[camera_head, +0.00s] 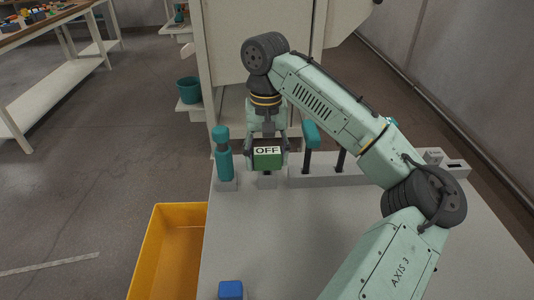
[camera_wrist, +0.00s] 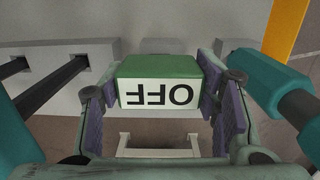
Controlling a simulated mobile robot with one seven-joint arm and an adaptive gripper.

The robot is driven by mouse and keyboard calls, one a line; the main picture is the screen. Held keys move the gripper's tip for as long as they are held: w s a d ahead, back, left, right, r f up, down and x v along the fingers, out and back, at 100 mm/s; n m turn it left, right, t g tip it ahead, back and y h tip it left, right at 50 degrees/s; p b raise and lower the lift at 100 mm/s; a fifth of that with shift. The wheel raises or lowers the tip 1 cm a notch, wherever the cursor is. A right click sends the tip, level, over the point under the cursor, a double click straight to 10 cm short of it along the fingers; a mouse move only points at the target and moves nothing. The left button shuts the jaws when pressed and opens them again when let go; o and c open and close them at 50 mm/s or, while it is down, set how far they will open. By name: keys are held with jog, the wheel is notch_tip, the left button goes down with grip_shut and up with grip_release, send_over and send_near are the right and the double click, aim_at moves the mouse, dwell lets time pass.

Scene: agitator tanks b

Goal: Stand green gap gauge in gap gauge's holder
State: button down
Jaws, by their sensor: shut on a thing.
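A green block with a white "OFF" label, which I take for the green gap gauge (camera_head: 267,161), is between the fingers of my gripper (camera_head: 267,153) near the table's far edge. In the wrist view the gauge (camera_wrist: 160,67) sits squarely between the purple finger pads of my gripper (camera_wrist: 160,100), which is shut on it. A small grey block (camera_head: 266,181) shows just below the gauge in the head view, partly hidden; it may be the gauge's holder. I cannot tell whether the gauge touches it. A pale bracket (camera_wrist: 158,138) shows below the gauge in the wrist view.
A teal-handled tool (camera_head: 224,160) stands upright close to the left of my gripper. A grey rack (camera_head: 364,175) with dark-shafted tools stands to the right. A blue block (camera_head: 231,289) lies at the near table edge. A yellow bin (camera_head: 161,254) is left. The table's middle (camera_head: 285,235) is clear.

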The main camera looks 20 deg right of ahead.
jog(key=shift+f+b, duration=0.3)
jog(key=shift+f, duration=0.5)
jog(key=c, duration=0.5)
grip_release()
jog(key=shift+r, duration=0.1)
